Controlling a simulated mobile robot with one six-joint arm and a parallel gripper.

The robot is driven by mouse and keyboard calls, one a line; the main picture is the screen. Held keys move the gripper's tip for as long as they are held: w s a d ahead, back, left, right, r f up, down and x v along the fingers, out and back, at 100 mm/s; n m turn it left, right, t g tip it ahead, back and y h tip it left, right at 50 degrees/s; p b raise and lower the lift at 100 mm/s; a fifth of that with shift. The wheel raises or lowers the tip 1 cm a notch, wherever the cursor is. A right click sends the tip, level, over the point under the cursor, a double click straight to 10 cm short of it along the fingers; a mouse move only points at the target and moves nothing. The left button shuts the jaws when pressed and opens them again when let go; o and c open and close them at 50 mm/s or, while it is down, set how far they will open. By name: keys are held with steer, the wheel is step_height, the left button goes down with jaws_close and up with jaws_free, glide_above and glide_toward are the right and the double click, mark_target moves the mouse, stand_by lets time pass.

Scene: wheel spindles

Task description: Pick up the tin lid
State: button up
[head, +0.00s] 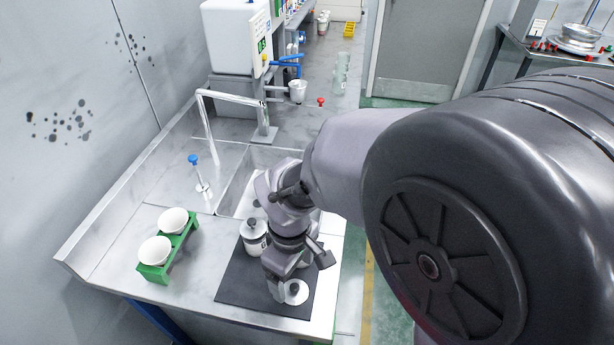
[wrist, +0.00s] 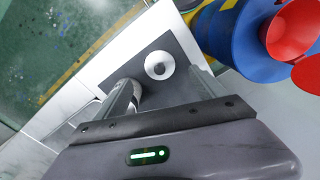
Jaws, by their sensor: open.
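The tin lid (head: 296,293), a pale round disc with a dark knob, lies on the dark mat (head: 236,281) near the front of the bench. It also shows in the wrist view (wrist: 159,65), flat on the mat, just beyond and between my finger ends. My gripper (head: 299,276) is open above the mat, pointing down close to the lid; no contact with it is visible. The fingers also show in the wrist view (wrist: 162,78), spread with nothing between them. A whitish tin (head: 255,241) with a dark-knobbed top stands on the mat left of my gripper. My wrist hides part of the mat.
A green rack (head: 154,274) with two white bowls stands left of the mat. Behind the mat are a sink (head: 237,190), a tall tap (head: 266,131) and a blue-topped stand (head: 199,174). Blue and red round objects (wrist: 235,35) fill the wrist view's upper right.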

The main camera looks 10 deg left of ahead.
mark_target(295, 287)
step_height(295, 287, down, 6)
steer(key=b, duration=0.2)
steer(key=shift+f+b, duration=0.25)
steer(key=shift+b, duration=0.05)
steer(key=shift+r, duration=0.1)
steer(key=c, duration=1.4)
